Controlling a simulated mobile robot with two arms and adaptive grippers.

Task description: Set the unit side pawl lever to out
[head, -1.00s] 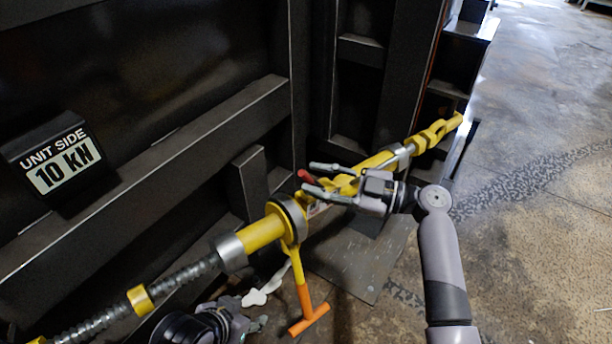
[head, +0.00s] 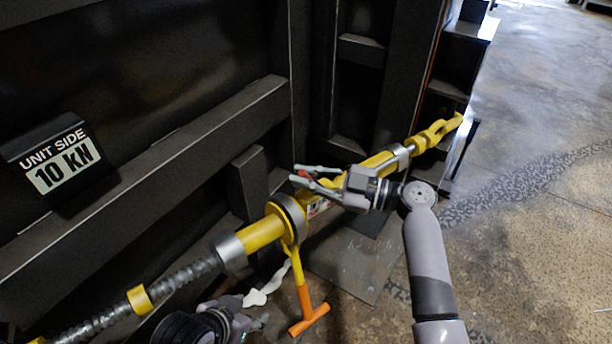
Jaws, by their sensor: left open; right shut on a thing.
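The yellow ratchet turnbuckle (head: 262,234) runs diagonally from the lower left to the upper right, along the dark compactor frame. A small red lever tip (head: 303,174), which looks like the pawl lever, shows between the fingers of my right gripper (head: 302,176). That gripper is shut on the red lever, above the middle of the turnbuckle; its fingers hide most of the lever. My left gripper (head: 256,311) is open and empty low in the view, left of the orange T-handle (head: 309,318) that hangs from the turnbuckle's yellow ring.
A "UNIT SIDE 10 KN" sign (head: 58,163) is fixed to the frame at the left. Steel beams (head: 150,180) stand behind the turnbuckle. A metal plate (head: 350,268) lies below it. Open concrete floor (head: 540,240) stretches to the right.

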